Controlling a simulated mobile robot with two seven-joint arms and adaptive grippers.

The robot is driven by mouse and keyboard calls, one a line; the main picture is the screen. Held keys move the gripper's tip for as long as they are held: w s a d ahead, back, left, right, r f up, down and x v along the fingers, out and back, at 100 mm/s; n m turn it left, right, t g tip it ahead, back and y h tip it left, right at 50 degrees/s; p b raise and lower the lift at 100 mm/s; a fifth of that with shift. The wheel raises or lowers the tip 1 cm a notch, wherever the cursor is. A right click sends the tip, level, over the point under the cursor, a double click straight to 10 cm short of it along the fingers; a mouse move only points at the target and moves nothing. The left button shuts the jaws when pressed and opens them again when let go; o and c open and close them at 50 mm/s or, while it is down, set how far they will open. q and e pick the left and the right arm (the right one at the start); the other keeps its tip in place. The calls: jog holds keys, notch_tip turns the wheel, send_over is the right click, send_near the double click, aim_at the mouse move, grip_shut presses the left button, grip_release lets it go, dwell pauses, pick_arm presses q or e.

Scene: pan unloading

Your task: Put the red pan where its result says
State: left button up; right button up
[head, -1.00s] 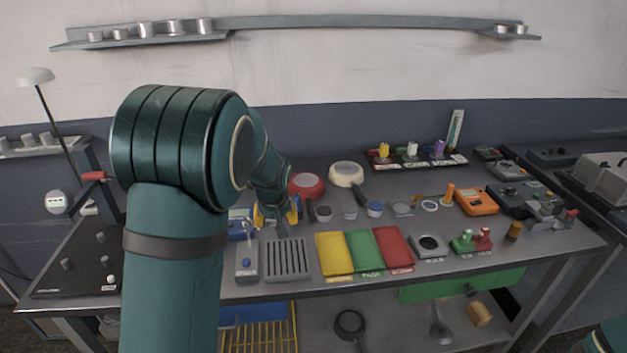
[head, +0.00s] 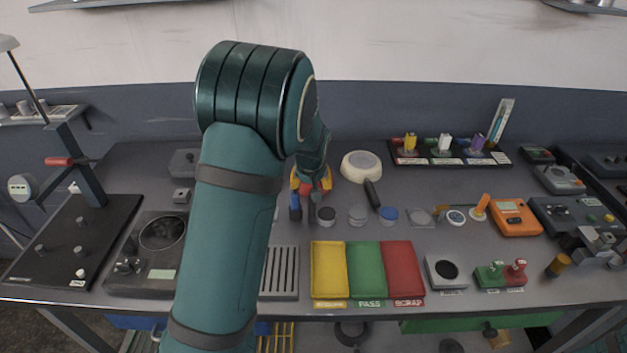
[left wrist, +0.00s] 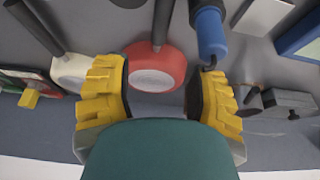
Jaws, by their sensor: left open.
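My left gripper (head: 311,183) is open at the back middle of the bench in the head view. In the left wrist view its yellow fingers (left wrist: 163,72) are spread, with the red pan (left wrist: 170,62) showing between them. The pan has a pale round inside and a dark handle (left wrist: 163,18) pointing up in that view. I cannot tell whether the fingers touch it. In the head view the pan is mostly hidden behind my arm and gripper. Yellow, green and red trays (head: 328,270) (head: 367,270) (head: 405,268) lie at the front; the green is labelled PASS, the red SCRAP.
A cream pan (head: 361,166) stands just right of my left gripper. A blue-handled tool (left wrist: 209,33) is close to one finger in the wrist view. Several small round pots (head: 357,215) stand in front. A grated plate (head: 281,272) lies left of the trays.

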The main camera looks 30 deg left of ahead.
pick_arm(q)
jog(key=b+x, duration=0.1)
jog(key=x, duration=0.8)
jog(key=shift+w+f+b, duration=0.15)
jog(key=shift+f+b, duration=0.05)
jog(key=shift+b, duration=0.15)
jog(key=shift+r, duration=0.1)
grip_shut()
